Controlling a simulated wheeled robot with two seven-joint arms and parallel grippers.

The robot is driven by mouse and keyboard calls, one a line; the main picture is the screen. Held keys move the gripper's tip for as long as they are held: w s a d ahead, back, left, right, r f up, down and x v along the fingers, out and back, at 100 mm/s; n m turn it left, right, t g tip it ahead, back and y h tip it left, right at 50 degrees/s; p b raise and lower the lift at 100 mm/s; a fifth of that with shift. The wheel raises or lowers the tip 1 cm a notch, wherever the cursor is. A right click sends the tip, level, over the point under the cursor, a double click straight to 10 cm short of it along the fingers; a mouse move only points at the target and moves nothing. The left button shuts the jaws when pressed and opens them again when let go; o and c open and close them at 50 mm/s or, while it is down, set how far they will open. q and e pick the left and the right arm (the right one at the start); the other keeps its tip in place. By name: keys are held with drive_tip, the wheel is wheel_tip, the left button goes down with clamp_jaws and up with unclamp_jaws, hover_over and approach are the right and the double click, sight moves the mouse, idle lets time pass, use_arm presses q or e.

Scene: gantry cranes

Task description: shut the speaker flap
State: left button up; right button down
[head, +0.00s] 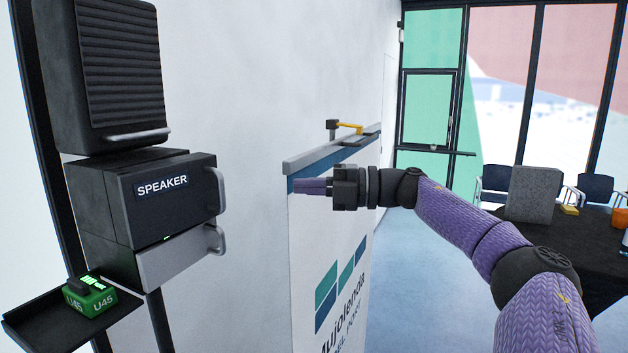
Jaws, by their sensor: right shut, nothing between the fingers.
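A dark box (125,205) with a white-lettered SPEAKER label (162,187) is mounted at the left, with a grey bar handle (218,192) at its right front edge. My left gripper is not in view.
A ribbed black unit (97,70) sits above the speaker box, and a grey drawer-like front (180,252) with a handle is below. A green U45 block (89,297) lies on a black shelf (45,328). A printed white stand (325,265) stands mid-view; a dark table (510,235) is at right.

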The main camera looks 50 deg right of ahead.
drive_tip(key=n+g+h+b, duration=0.3)
drive_tip(key=n+h+b, duration=0.2)
drive_tip(key=n+h, duration=0.6)
approach(224, 196)
drive_tip(key=p+x, duration=0.3)
drive_tip(key=x, duration=0.3)
drive_tip(key=shift+w, duration=0.15)
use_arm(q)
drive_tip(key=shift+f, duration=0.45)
use_arm(e)
drive_tip(key=shift+w+f, duration=0.2)
drive_tip(key=shift+w, duration=0.1)
